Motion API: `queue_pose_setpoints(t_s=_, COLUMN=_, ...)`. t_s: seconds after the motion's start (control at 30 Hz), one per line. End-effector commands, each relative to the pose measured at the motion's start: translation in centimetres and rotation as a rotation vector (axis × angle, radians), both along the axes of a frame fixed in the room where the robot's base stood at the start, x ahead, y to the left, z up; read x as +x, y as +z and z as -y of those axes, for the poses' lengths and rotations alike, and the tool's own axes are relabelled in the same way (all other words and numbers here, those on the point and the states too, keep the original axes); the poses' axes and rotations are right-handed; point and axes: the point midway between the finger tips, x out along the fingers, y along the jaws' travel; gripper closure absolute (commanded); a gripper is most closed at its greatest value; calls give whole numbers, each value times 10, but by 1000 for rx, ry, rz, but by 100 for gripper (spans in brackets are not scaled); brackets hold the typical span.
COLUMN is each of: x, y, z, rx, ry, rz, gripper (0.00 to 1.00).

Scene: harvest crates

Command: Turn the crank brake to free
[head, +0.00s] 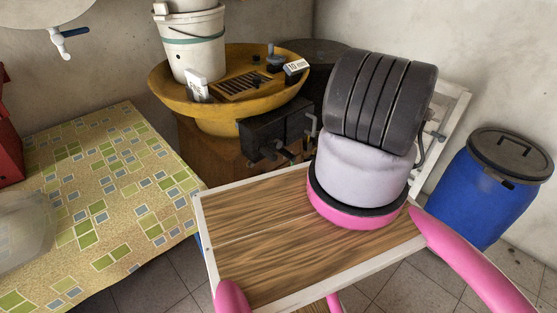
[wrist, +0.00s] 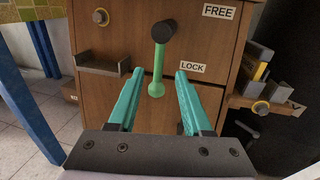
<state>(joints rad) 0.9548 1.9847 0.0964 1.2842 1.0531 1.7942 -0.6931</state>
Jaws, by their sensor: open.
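The crank brake (wrist: 159,60) is in the wrist view, a light green arm on a black pivot (wrist: 165,27) on the front of a wooden cabinet (wrist: 215,42). It hangs almost straight down, with its rounded green end low and leaning slightly left. A LOCK label (wrist: 192,67) is right of the arm. A FREE label (wrist: 218,12) is higher, right of the pivot. My gripper (wrist: 159,72) is open, with teal fingers to either side of the crank's lower part in the picture. I cannot tell whether they touch it. I cannot make out the crank in the head view.
A metal ledge (wrist: 103,65) juts from the cabinet at left, below a round knob (wrist: 100,17). A side shelf (wrist: 268,104) with grey blocks is at right. In the head view, a patterned table (head: 95,195) is at left and a blue barrel (head: 485,195) at right.

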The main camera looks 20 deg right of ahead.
Motion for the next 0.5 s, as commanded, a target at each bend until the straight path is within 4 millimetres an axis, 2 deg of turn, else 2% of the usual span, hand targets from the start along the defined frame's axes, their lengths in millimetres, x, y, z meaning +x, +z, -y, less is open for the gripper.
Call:
queue_pose_setpoints(t_s=0.17, x=12, y=-1, z=-9, rx=1, ry=-1, rz=0, gripper=50)
queue_pose_setpoints(t_s=0.5, x=66, y=-1, z=-42, rx=0, ry=1, rz=1, gripper=50)
